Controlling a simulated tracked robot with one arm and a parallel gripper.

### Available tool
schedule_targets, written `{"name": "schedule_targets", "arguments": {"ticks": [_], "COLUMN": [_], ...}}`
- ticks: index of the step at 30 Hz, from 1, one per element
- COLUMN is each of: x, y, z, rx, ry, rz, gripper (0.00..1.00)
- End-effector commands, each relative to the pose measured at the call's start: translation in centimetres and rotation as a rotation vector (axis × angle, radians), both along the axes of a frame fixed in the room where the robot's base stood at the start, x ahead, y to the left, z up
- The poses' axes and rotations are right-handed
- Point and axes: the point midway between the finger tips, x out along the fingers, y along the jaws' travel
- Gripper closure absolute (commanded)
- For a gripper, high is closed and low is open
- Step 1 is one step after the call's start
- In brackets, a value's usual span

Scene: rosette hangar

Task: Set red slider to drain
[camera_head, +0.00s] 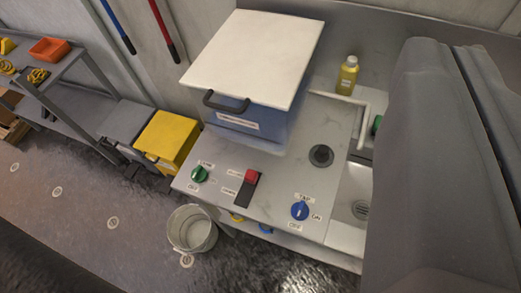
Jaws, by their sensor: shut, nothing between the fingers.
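The red slider (251,176) is a small red knob on the light grey counter (280,170). It sits at the upper end of a short dark slot (242,195), beside the upper of two small labels. The label text is too small to read. My gripper (452,48) fills the right side of the view as large dark grey fingers, close to the camera. It is shut and empty, apart from the slider, and it hides the counter's right part.
A green knob (199,174) is left of the slider and a blue TAP knob (300,210) right of it. A white-lidded blue box (245,70) stands behind. A yellow bottle (348,75) and sink (350,205) are at right. A bucket (192,229) stands on the floor.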

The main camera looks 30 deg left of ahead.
Motion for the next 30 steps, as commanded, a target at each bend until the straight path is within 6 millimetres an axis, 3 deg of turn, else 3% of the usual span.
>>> {"name": "schedule_targets", "arguments": {"ticks": [12,16,20,24,30], "x": [0.1,1.8,5.3,9.6,13.8], "y": [0.1,1.1,3.2,6.8,12.4], "z": [-0.2,-2.8,-8.9,-18.0,-31.9], "rx": [0.000,0.004,0.015,0.023,0.027], "ry": [0.003,0.041,0.130,0.256,0.435], "rz": [0.000,0.001,0.002,0.000,-0.009], "gripper": [1.00,1.00,1.00,1.00,1.00]}}
